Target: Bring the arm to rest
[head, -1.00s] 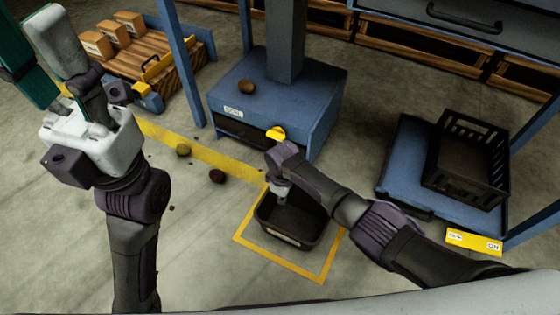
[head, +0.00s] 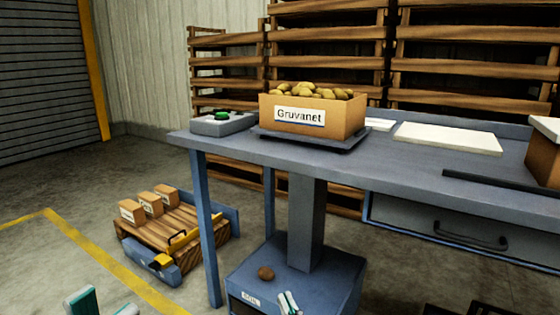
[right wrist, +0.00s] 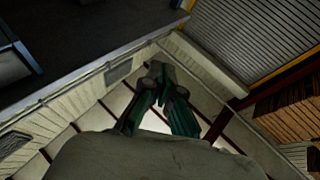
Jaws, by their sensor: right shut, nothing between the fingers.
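My right gripper (head: 289,303) shows only its fingertips at the bottom edge of the head view, in front of the blue base of the post. In the right wrist view its fingers (right wrist: 158,70) point up and away, tips together, with nothing between them. My left gripper (head: 102,306) shows only two teal and white fingertips at the lower left, with a gap between them over the floor. Both arms are otherwise out of the head view.
A blue worktable (head: 340,158) carries a box of potatoes (head: 345,117) on a black scale. A potato (head: 265,273) lies on the blue base (head: 322,283) below. A wooden pallet (head: 165,232) with several small boxes stands at left. Floor is clear at far left.

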